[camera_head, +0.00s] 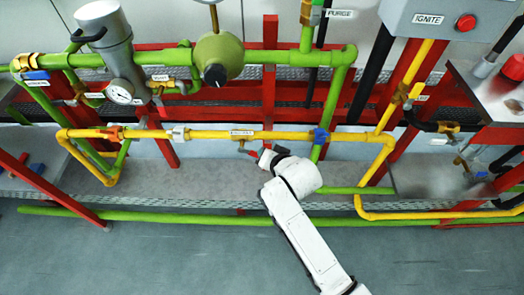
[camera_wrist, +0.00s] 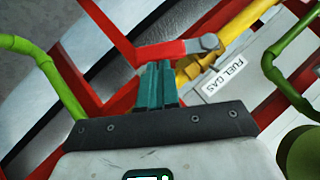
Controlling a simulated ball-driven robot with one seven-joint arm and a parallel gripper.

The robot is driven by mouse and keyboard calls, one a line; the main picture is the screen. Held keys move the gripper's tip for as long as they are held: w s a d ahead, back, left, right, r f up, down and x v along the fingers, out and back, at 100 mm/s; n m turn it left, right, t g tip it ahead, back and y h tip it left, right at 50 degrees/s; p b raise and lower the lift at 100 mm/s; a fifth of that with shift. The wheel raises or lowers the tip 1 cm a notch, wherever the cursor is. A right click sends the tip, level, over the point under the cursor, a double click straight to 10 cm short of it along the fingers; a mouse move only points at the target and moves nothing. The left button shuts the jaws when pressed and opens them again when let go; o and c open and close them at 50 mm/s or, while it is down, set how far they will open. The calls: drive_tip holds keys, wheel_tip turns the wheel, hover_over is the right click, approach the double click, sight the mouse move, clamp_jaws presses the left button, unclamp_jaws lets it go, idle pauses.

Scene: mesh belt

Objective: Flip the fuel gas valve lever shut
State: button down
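The fuel gas valve has a red lever (camera_wrist: 163,51) on a grey metal stem (camera_wrist: 207,43), attached to the yellow pipe (camera_wrist: 243,22). In the wrist view the lever points left from the stem, at an angle to the pipe. A white "FUEL GAS" label (camera_wrist: 226,78) sits beside it. My gripper (camera_wrist: 157,68) has its teal fingers together, with no clear gap between them. The tips are right at the lever's lower edge; I cannot tell whether they touch. In the head view my gripper (camera_head: 264,152) is just below the yellow pipe (camera_head: 215,135), and the small lever is hard to make out.
Green pipes (camera_head: 160,216) and red frame posts (camera_head: 269,70) surround the yellow line. The IGNITE box (camera_head: 440,17) is at upper right. The grey floor (camera_head: 130,260) in front is clear.

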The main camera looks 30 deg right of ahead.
drive_tip(key=f+m+t+y+b, duration=0.1)
drive_tip(key=b, duration=0.2)
drive_tip(key=a+f+m+t+y+b, duration=0.1)
drive_tip(key=f+m+t+b, duration=0.1)
drive_tip(key=b, duration=0.1)
drive_tip(key=f+m+t+y+b, duration=0.1)
drive_tip(key=y+b, duration=0.1)
drive_tip(key=b, duration=0.1)
drive_tip(key=shift+w+a+f+t, duration=0.25)
drive_tip(key=shift+w+f+t, duration=0.05)
drive_tip(key=shift+w+f, duration=0.1)
drive_tip(key=shift+r, duration=0.1)
